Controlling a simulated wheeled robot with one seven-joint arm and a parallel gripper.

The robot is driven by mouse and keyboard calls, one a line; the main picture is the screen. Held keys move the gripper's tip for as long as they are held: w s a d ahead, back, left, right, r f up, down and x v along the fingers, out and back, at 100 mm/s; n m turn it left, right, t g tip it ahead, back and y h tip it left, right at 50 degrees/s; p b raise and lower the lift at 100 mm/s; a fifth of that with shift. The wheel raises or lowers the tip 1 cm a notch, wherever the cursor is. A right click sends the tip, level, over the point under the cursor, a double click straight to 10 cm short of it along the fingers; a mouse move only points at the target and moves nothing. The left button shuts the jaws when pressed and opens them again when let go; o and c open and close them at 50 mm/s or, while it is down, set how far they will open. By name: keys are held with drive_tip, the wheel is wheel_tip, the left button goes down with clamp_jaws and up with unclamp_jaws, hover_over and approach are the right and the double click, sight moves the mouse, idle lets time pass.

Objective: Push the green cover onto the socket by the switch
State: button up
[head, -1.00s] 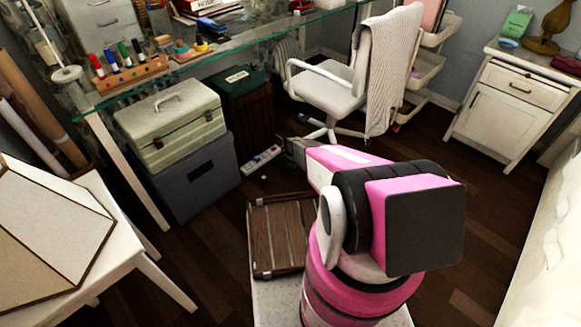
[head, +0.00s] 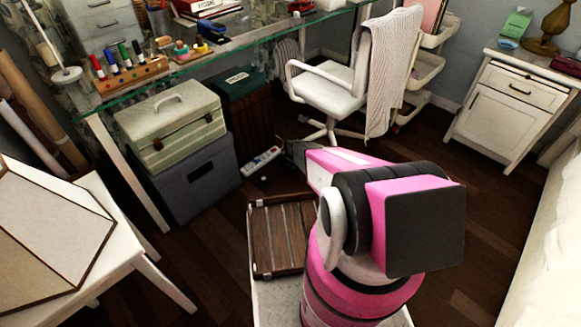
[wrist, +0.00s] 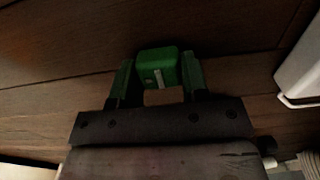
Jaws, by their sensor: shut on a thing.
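The green cover (wrist: 158,66) is a small block with a pale mark on its face. It sits between the two fingertips of my gripper (wrist: 158,78) in the wrist view, and the gripper is shut on it. In the head view my gripper (head: 292,149) is a dark shape low over the floor, just right of a white power strip (head: 262,160). The cover cannot be made out there. The strip lies on the floor; its sockets and switch are too small to tell apart. A white object (wrist: 304,70) at the wrist view's right edge is cut off.
A grey box (head: 195,180) with a pale toolbox (head: 170,128) on top stands left of the strip. A dark cabinet (head: 245,125) is behind it and a white chair (head: 328,88) stands to the right.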

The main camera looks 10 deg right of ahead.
wheel_tip(320, 180, up, 4)
drive_tip(key=shift+s+r, duration=0.1)
drive_tip(key=s+a+r, duration=0.3)
drive_tip(key=a+r, duration=0.3)
drive_tip(key=a, duration=0.5)
drive_tip(key=shift+a+r, duration=0.15)
drive_tip(key=shift+r, duration=0.2)
drive_tip(key=shift+w, duration=0.1)
